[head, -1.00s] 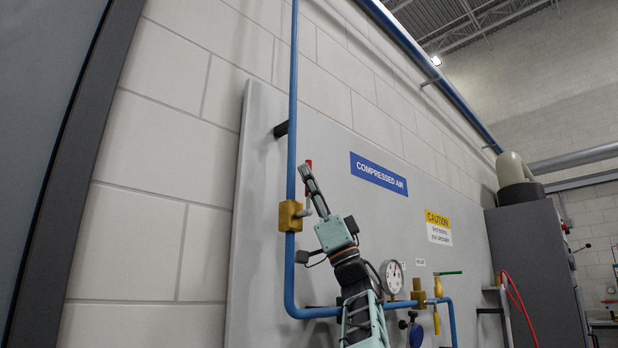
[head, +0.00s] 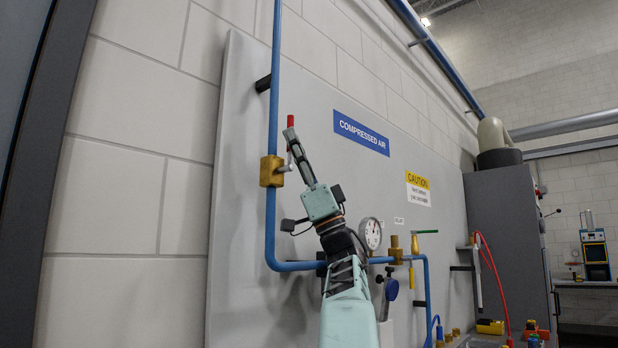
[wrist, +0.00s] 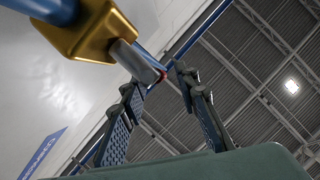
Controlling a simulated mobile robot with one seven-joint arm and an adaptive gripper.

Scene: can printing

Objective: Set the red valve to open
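The red valve has a brass body (head: 272,171) on the vertical blue pipe. Its red handle (head: 290,121) points upward along the pipe, with its tip showing just above my gripper (head: 293,140). My gripper reaches up from below right, and its fingers hide the handle's lower part. In the wrist view, the brass body (wrist: 108,35) and its grey stem (wrist: 133,62) are close at upper left. My gripper (wrist: 160,80) has its two fingers apart there, with a small red part of the handle (wrist: 162,76) showing between or behind the tips. Contact cannot be told.
A gauge (head: 371,233) and a second brass valve with a green handle (head: 425,232) are on the lower pipe at right. The grey panel (head: 235,110) lies close behind my arm. A grey cabinet (head: 505,230) with a red hose stands farther right.

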